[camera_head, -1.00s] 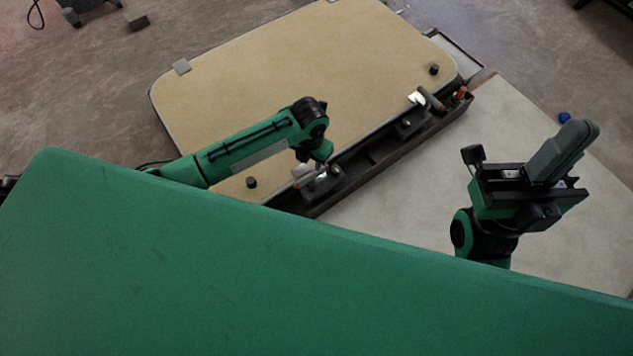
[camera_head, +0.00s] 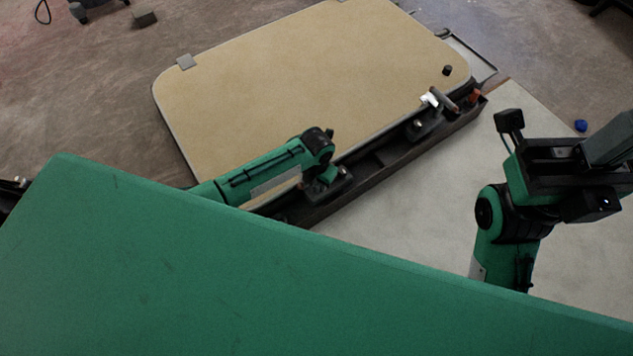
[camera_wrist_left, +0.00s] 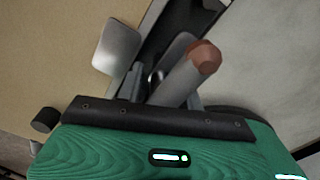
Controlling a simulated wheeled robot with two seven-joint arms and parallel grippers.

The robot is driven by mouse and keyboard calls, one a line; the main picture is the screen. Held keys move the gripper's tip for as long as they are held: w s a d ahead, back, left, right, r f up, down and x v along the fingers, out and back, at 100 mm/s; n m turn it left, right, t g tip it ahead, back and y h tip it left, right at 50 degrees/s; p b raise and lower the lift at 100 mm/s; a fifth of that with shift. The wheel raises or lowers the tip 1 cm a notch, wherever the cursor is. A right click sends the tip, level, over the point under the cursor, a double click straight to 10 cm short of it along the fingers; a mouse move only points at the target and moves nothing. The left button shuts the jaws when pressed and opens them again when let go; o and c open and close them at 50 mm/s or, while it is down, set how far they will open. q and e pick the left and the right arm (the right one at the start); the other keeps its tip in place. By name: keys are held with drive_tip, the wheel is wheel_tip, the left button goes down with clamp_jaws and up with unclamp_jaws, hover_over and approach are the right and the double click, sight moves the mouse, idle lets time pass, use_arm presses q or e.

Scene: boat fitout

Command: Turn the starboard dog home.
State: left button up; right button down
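The near dog (camera_head: 333,187) sits on the dark rail along the hatch panel's edge, mostly hidden by my left gripper (camera_head: 327,180). In the left wrist view its grey handle (camera_wrist_left: 183,80) with a reddish-brown end slants up between the grey fingers of my left gripper (camera_wrist_left: 165,95). Whether the fingers press on it I cannot tell. A silver plate (camera_wrist_left: 118,48) shows beside it. The far dog (camera_head: 440,100) is free, with a grey handle and a bright plate. Which one is starboard I cannot tell. My right gripper (camera_head: 610,145) is cut by the picture's right edge, its fingers together, apart from both dogs.
The tan hatch panel (camera_head: 300,85) lies with the dark rail (camera_head: 375,165) along its near edge. A green surface (camera_head: 200,270) fills the foreground. The pale surface (camera_head: 420,195) beside the rail is clear.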

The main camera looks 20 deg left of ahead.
use_arm(q)
clamp_jaws()
idle(0.3)
